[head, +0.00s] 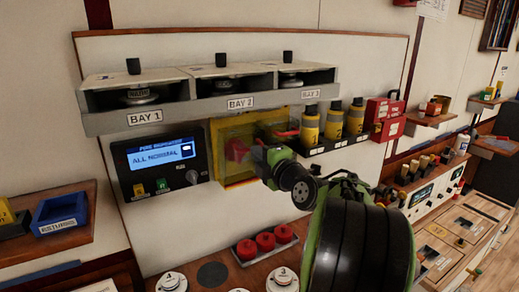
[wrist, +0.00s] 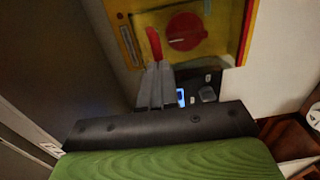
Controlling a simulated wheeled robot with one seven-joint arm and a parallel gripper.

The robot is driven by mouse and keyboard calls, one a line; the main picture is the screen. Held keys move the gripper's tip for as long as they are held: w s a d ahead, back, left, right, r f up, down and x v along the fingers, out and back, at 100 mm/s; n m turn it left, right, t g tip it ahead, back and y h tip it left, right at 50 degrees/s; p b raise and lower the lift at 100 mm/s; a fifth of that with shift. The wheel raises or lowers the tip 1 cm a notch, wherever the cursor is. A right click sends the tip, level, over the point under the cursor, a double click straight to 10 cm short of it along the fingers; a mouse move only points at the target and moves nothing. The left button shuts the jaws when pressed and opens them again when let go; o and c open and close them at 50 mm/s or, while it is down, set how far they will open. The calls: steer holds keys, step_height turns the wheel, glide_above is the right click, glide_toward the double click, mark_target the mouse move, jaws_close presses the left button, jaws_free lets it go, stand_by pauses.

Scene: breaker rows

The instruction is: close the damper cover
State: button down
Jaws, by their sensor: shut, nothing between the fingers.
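The damper is a yellow-framed square panel (head: 222,176) on the wall with a red round knob (head: 237,150) inside. A clear, faintly visible cover (head: 262,127) shows over the frame; I cannot tell how far it stands open. A red handle (head: 286,133) shows at its right side. My gripper (head: 262,146) is in front of the panel's right part and hides some of it. In the wrist view the shut, empty fingers (wrist: 157,68) point at the red handle (wrist: 153,43), close to its end; contact is unclear. The red knob (wrist: 186,31) lies beyond, inside the yellow frame (wrist: 247,20).
A display box (head: 160,160) sits left of the panel. The grey bay shelf (head: 200,111) is above it. Red knobs (head: 265,241) sit on a tray below.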

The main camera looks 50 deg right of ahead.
mark_target(246, 140)
steer(key=shift+w+d+r+g+y, duration=0.2)
steer(key=shift+w+r+g+y, duration=0.2)
steer(key=shift+w+r+g, duration=0.4)
steer(key=shift+w+d+f, duration=0.1)
steer(key=shift+w+f, duration=0.1)
steer(key=shift+w, duration=0.2)
steer(key=shift+r, duration=0.3)
steer(key=shift+w+b, duration=0.1)
steer(key=shift+b, duration=0.2)
